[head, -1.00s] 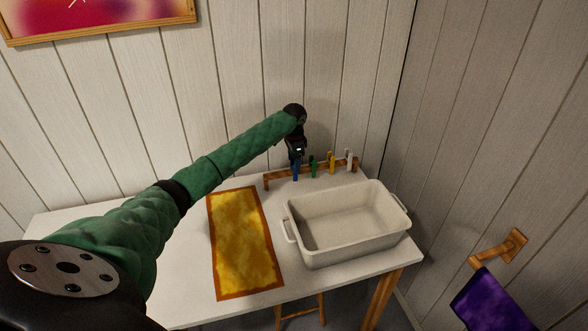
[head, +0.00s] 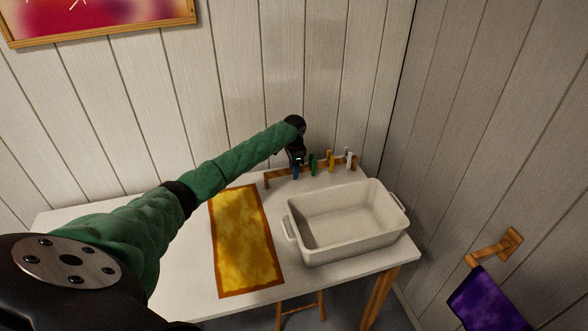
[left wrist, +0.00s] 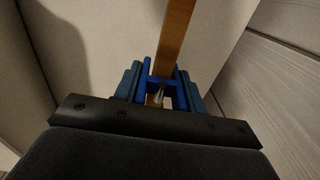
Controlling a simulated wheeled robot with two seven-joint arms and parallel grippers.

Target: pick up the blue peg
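The blue peg (head: 296,172) is at the left part of a low wooden rail at the back of the white table. In the left wrist view the blue peg (left wrist: 162,81) has two prongs and a crossbar, beside the end of a brown wooden bar. My left gripper (head: 297,163) is over the peg, pointing down. In the left wrist view the dark blue fingers of my left gripper (left wrist: 160,90) stand apart, one on each side of the peg. Whether they touch it is hard to tell. My right gripper is not in view.
The wooden rail (head: 268,180) also carries a green peg (head: 314,167), a yellow peg (head: 331,160) and a white peg (head: 348,158) to the right. A white basin (head: 345,243) stands in front. A yellow cloth with an orange border (head: 243,240) lies left of it.

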